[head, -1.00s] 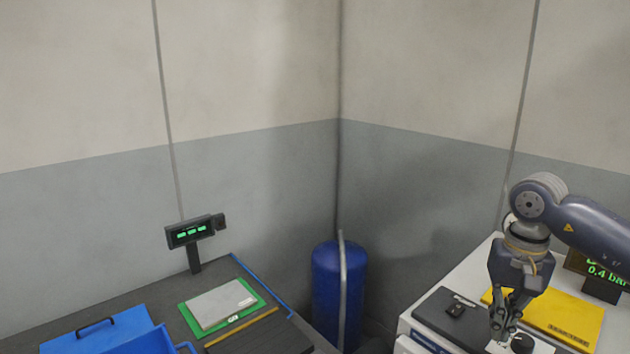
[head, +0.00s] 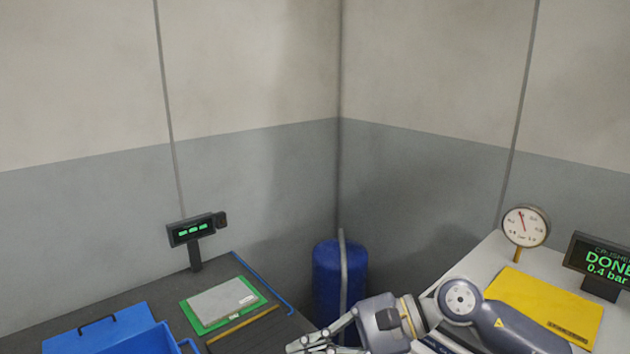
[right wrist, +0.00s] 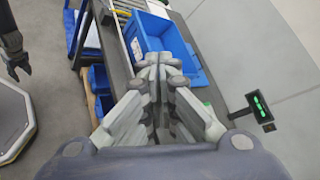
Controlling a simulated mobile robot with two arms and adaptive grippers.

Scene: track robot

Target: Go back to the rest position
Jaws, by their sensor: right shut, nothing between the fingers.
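My right gripper (head: 298,347) is at the bottom middle of the head view, with its arm reaching in from the right. It points left, between the two work surfaces. In the right wrist view its fingers (right wrist: 154,68) are together, with nothing held between them. A dark gripper at the left edge of the right wrist view, my left gripper (right wrist: 19,70), hangs beside my base with its two fingers apart and empty. The left gripper does not show in the head view.
Dark bench (head: 290,328) at left holds a blue bin (head: 100,330), a green-edged tray (head: 190,318) and a small display (head: 190,232). A blue cylinder (head: 335,270) stands in the corner. The white bench (head: 480,268) at right has a yellow mat (head: 540,300), gauge (head: 525,226) and "DONE" display (head: 600,262).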

